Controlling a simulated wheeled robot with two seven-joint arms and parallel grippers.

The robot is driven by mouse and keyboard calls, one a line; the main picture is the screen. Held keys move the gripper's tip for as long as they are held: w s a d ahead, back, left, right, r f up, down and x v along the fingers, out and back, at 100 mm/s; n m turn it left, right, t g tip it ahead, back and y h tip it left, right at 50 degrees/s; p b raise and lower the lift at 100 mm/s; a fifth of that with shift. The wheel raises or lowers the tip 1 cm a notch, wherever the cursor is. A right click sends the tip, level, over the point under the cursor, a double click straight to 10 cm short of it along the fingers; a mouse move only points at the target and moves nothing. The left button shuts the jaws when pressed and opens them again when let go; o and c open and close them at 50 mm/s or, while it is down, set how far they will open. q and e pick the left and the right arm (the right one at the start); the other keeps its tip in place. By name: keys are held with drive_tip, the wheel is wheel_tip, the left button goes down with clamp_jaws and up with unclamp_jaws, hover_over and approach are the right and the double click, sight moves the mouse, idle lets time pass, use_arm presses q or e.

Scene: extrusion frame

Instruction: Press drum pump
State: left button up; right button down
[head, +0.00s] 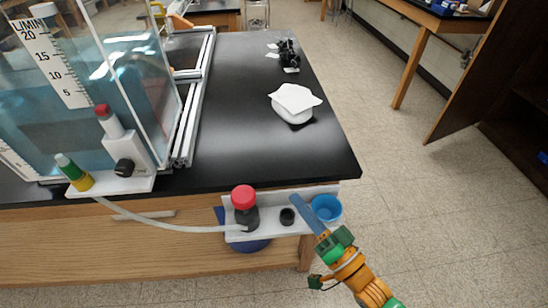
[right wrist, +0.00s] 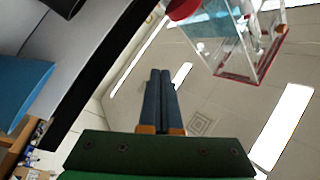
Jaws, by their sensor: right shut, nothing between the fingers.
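The drum pump, a dark body with a red round cap (head: 244,197), stands upright on a white shelf (head: 275,231) at the bench's front edge. A pale hose (head: 170,225) runs from it to the left. Part of a red thing, likely the same cap (right wrist: 183,8), shows at the top of the right wrist view. My right gripper (head: 297,199) is shut and empty, its blue fingers to the right of the pump and apart from it. The fingers (right wrist: 160,72) lie together in the right wrist view. My left gripper is not in view.
A black knob (head: 287,217) and a blue cup (head: 326,208) are on the shelf, near my right fingers. A clear water tank (head: 130,75) with a flow meter (head: 112,122) stands at left. White cloth (head: 295,98) lies on the black bench (head: 235,110); its middle is clear.

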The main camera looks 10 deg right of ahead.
sight(243, 198)
drive_tip(key=s+a+r+p+x, duration=0.1)
drive_tip(key=p+x, duration=0.1)
drive_tip(key=x, duration=0.8)
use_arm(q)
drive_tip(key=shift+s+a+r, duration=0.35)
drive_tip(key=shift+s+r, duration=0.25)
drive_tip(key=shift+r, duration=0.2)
use_arm(e)
drive_tip(key=s+a+f, duration=0.2)
drive_tip(key=f, duration=0.1)
drive_tip(key=shift+s+a+f, duration=0.1)
drive_tip(key=shift+s, duration=0.15)
